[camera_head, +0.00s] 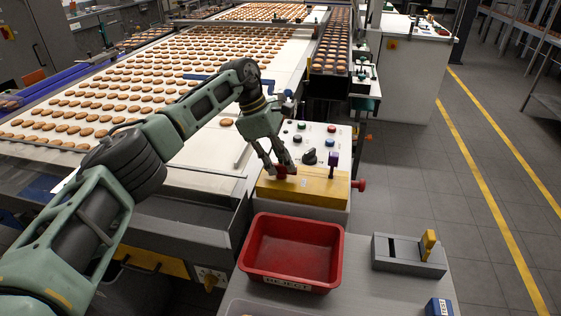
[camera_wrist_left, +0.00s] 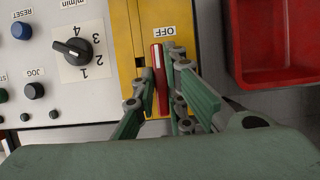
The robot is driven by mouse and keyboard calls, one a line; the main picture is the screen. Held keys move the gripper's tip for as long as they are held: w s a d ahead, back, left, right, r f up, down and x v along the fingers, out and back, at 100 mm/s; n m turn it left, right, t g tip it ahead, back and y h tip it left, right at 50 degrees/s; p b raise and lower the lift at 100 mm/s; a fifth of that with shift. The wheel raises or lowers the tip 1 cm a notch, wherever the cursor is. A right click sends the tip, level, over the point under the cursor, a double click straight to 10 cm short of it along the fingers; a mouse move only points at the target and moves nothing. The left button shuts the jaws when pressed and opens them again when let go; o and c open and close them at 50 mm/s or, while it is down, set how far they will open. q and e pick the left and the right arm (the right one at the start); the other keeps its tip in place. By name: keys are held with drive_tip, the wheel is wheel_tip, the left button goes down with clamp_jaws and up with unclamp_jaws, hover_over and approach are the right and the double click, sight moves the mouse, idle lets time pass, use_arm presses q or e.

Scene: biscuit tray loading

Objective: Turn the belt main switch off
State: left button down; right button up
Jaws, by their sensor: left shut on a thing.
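The belt main switch has a red handle (camera_head: 281,173) on a yellow plate (camera_head: 322,190) at the front of the control panel. My left gripper (camera_head: 279,168) is shut on this handle from above. In the left wrist view the red handle (camera_wrist_left: 161,82) stands between the two fingers (camera_wrist_left: 162,66). Its white-marked end points up the picture, toward the OFF label (camera_wrist_left: 165,30). The fingers hide part of the handle's sides and the plate behind it. My right gripper is not in view.
A red reject bin (camera_head: 253,262) stands in front. A grey block with a yellow piece (camera_head: 429,244) lies to the right. Biscuits cover the belt (camera_head: 205,158) behind.

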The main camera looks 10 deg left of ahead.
use_arm(q)
drive_tip(key=shift+r, duration=0.1)
drive_tip(key=c, duration=1.8)
unclamp_jaws()
drive_tip(key=v, duration=1.2)
drive_tip(key=shift+r, duration=0.1)
